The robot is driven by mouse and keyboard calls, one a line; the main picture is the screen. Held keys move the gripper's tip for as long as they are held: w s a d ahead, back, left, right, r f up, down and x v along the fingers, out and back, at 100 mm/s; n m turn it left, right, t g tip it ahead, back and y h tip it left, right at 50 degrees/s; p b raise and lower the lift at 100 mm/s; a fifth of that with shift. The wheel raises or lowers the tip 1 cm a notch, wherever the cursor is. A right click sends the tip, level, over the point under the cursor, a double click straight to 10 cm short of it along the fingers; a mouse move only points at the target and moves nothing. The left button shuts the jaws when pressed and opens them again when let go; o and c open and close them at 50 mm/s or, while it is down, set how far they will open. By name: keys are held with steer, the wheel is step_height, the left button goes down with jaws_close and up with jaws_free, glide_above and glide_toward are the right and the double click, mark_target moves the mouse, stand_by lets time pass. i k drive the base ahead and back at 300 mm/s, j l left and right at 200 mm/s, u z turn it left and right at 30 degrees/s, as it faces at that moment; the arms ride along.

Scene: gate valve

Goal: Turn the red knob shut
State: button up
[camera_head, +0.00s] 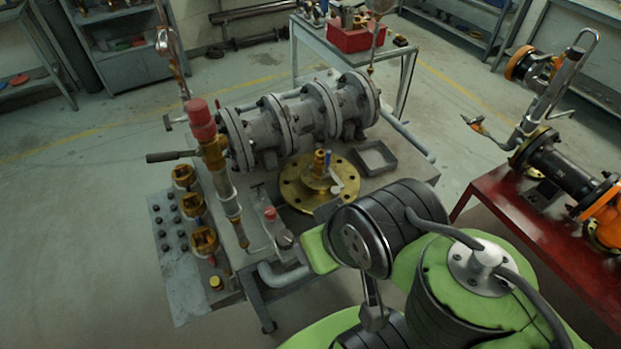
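A red knob (201,118) sits on top of a brass valve body (214,155) at the left end of a grey metal workbench. A dark lever handle (170,156) sticks out to the left of this valve. A smaller red cap (270,213) stands on a thin fitting near the front edge of the bench. I cannot tell which red part is the task's knob. My arm, green and dark grey, fills the lower right. I cannot make out my gripper or its fingers; nothing of mine visibly touches the red knob.
A large grey flanged pipe assembly (292,124) lies behind the brass valve. A brass flange (302,186) and a small dark tray (374,158) are on the bench. Several brass fittings (194,207) line a side panel. A red table (519,226) with machinery stands right. The left floor is clear.

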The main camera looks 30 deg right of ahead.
mark_target(270, 212)
steer(key=i+u, duration=0.1)
steer(key=u, duration=0.3)
steer(key=i+u, duration=0.15)
steer(key=u, duration=0.2)
steer(key=i+l+u, duration=0.1)
steer(key=u, duration=0.3)
